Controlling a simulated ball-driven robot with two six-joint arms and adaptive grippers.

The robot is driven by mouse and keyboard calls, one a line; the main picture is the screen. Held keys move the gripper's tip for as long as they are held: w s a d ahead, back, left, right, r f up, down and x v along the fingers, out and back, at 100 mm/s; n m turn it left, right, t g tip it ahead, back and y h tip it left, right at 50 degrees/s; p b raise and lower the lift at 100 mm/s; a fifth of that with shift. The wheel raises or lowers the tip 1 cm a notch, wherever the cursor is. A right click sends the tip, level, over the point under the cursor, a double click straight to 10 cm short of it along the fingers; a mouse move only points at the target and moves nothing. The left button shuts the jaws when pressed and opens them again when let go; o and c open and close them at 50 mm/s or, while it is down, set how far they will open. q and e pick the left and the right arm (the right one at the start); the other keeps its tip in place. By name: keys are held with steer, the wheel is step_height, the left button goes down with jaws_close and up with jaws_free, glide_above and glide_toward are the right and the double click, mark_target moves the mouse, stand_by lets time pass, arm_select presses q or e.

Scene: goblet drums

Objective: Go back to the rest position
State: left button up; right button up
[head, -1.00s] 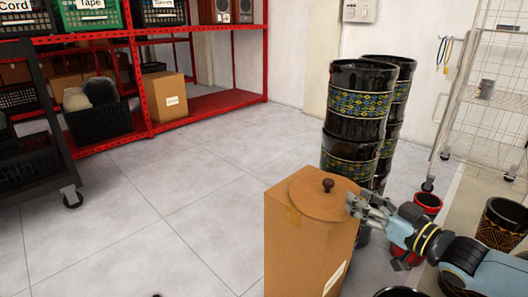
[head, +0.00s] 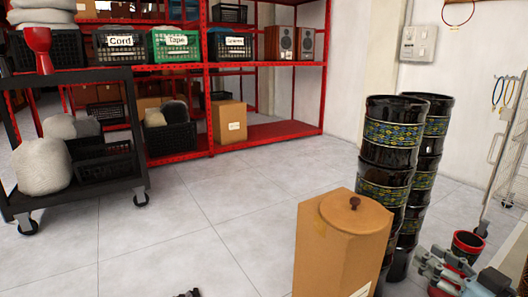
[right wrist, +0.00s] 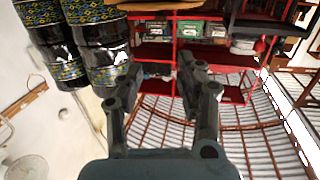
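My right gripper (head: 432,268) is at the lower right of the head view, right of a tall cardboard box (head: 330,245) and apart from it. In the right wrist view its two fingers (right wrist: 160,75) are spread with nothing between them, so it is open and empty. A round brown lid with a dark knob (head: 353,212) lies on top of the box. A small dark tip at the bottom edge of the head view looks like part of my left gripper (head: 188,293); its fingers cannot be made out.
Stacked black patterned drums (head: 388,145) stand behind the box. A red-rimmed pot (head: 468,243) is beside my right gripper. A dark cart (head: 140,187) with a red goblet drum (head: 38,48) stands left, before red shelving (head: 268,131). The middle floor is clear.

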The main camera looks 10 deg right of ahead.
steer(key=s+a+f+m+g+h, duration=0.3)
steer(key=s+a+f+g, duration=0.6)
steer(key=s+f, duration=0.55)
arm_select(q)
steer(key=s+a+f+p, duration=0.1)
steer(key=s+f+p, duration=0.1)
steer(key=s+p, duration=0.7)
steer(key=s+a+f+p, duration=0.1)
steer(key=s+f+p, duration=0.2)
steer(key=s+p, duration=0.5)
steer(key=shift+s+a+f+p, duration=0.15)
steer(key=shift+s+f+p, duration=0.2)
steer(key=shift+s+p, duration=0.1)
arm_select(e)
steer(key=s+f+g, duration=0.2)
steer(key=s, duration=0.9)
steer(key=s+f+n+g, duration=0.1)
steer(key=s+f+g, duration=0.2)
steer(key=s, duration=0.8)
steer(key=s+f+g, duration=0.2)
steer(key=s+f, duration=0.1)
steer(key=s, duration=0.8)
steer(key=shift+a+n+g+h, duration=0.3)
steer(key=shift+g+h, duration=0.1)
steer(key=shift+s, duration=0.15)
